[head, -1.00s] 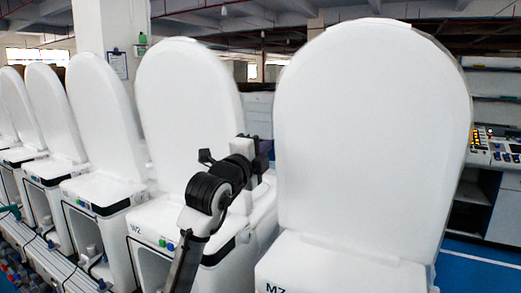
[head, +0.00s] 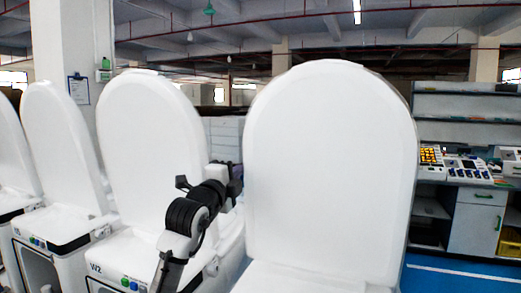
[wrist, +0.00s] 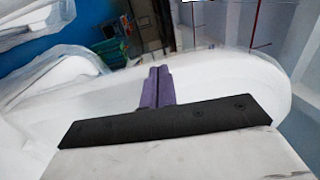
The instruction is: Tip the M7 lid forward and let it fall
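The M7 lid (head: 330,170) is the large white rounded lid at the right in the head view. It stands upright, and its label is out of frame. My gripper (head: 236,172) is at the lid's left edge, in the gap between it and the W2 lid (head: 150,150). Its tip is partly hidden there. In the wrist view the purple fingers of my gripper (wrist: 158,86) are side by side, closed with nothing visible between them. A broad white lid surface (wrist: 225,85) lies beyond them; I cannot tell whether they touch it.
More white toilets with raised lids (head: 62,150) stand in a row at the left. A bench with a control panel (head: 460,165) is at the right. Blue floor (head: 460,275) shows clear in front of the bench.

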